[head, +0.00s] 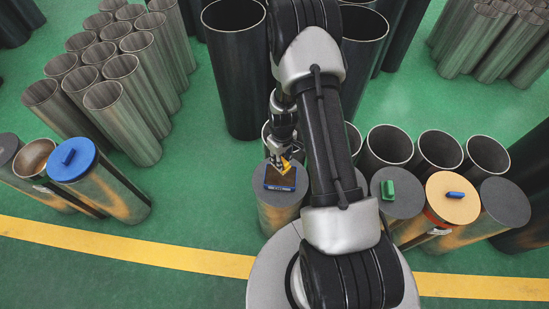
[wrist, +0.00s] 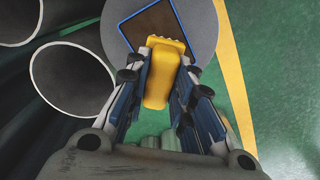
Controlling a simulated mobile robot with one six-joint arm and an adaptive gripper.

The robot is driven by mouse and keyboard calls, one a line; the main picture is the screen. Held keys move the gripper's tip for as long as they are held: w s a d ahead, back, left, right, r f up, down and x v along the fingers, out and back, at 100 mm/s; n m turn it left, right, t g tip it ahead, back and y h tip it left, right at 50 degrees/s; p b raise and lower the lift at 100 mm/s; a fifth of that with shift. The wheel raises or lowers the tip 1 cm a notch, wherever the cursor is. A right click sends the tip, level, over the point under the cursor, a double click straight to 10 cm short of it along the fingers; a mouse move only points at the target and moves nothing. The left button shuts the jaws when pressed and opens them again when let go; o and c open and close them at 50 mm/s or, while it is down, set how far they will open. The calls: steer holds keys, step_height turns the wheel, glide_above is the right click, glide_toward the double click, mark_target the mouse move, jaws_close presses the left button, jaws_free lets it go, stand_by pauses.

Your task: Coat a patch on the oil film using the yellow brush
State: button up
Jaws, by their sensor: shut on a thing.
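My gripper (head: 281,154) is shut on the yellow brush (head: 286,166). In the wrist view the brush (wrist: 161,88) sits between the two fingers (wrist: 164,72), its scalloped end pointing away from me. The oil film (head: 280,178) is a dark brown patch inside a shallow blue-rimmed tray, which lies on the grey top of a cylinder (head: 281,211). In the wrist view the brush end overlaps the film (wrist: 150,27). I cannot tell whether it touches the film or hovers just above. Part of the tray is hidden by the brush and fingers.
A green block (head: 388,190) sits on a grey-topped cylinder to the right, beside an orange lid with a blue handle (head: 456,194). A blue lid (head: 72,159) stands at left. Open pipes (head: 387,147) stand behind. A yellow floor line (head: 130,245) runs in front.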

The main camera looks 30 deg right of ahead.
steer(key=shift+s+d+f+b, duration=0.15)
steer(key=shift+f+b, duration=0.45)
steer(key=shift+f, duration=0.4)
steer(key=shift+f+b, duration=1.25)
steer(key=shift+f, duration=0.8)
steer(key=shift+f+b, duration=0.55)
steer(key=shift+r, duration=0.1)
steer(key=shift+r+p, duration=2.25)
steer(key=shift+r, duration=1.2)
